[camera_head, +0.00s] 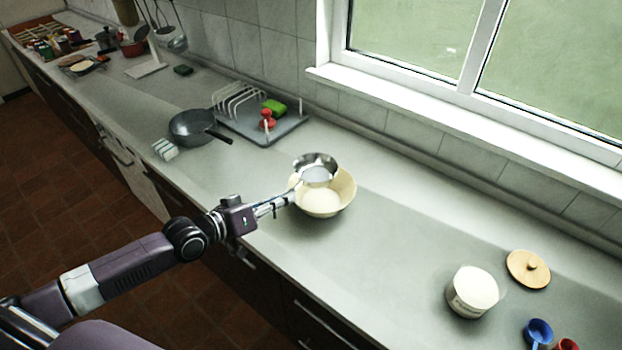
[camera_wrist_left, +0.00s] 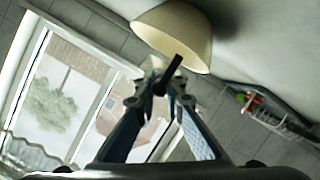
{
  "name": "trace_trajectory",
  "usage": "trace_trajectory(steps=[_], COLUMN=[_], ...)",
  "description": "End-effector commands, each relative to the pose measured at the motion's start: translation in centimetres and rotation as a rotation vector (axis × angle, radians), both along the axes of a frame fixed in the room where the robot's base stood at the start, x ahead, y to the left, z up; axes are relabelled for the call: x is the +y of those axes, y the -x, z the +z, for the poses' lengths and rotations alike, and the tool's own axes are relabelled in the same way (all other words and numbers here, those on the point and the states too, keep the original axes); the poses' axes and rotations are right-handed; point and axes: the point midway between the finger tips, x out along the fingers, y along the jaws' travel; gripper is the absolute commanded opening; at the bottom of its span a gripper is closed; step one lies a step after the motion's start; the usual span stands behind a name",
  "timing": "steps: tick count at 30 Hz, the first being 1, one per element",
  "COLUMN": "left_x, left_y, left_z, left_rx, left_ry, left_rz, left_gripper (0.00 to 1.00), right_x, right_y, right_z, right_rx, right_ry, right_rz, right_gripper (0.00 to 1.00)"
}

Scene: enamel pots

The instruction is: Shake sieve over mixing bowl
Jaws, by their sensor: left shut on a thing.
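A metal sieve (camera_head: 316,165) is held over the cream mixing bowl (camera_head: 338,205), with pale material in its basket. The bowl stands on the counter and has pale contents. My left gripper (camera_head: 284,201) is at the bowl's near left side, shut on the sieve's handle. In the left wrist view, the fingers (camera_wrist_left: 162,90) close on a dark handle (camera_wrist_left: 171,70), and the bowl (camera_wrist_left: 185,36) appears beyond it. My right gripper is in neither view.
A cream canister (camera_head: 472,292), a wooden lid (camera_head: 528,268) and blue (camera_head: 538,331) and red cups (camera_head: 566,344) are at the right. A dark pan (camera_head: 190,127) and a dish rack (camera_head: 285,128) stand left of the bowl. Counter right of the bowl is clear.

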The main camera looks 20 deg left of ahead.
Motion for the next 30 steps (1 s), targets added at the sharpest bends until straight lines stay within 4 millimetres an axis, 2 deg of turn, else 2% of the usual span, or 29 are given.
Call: trace_trajectory(steps=[5,18,30], left_x=[0.0,0.0,0.0], left_y=[0.0,0.0,0.0], left_z=[0.8,5.1,5.1], left_rx=[-0.002,-0.002,-0.002], left_ry=[0.001,0.0,0.0], left_rz=[0.0,0.0,0.0], left_gripper=[0.0,0.0,0.0], right_x=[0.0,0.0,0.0], right_y=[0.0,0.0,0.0], right_z=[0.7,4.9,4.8], right_rx=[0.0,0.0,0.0], right_ry=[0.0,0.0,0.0], right_rz=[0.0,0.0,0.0], right_gripper=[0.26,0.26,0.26])
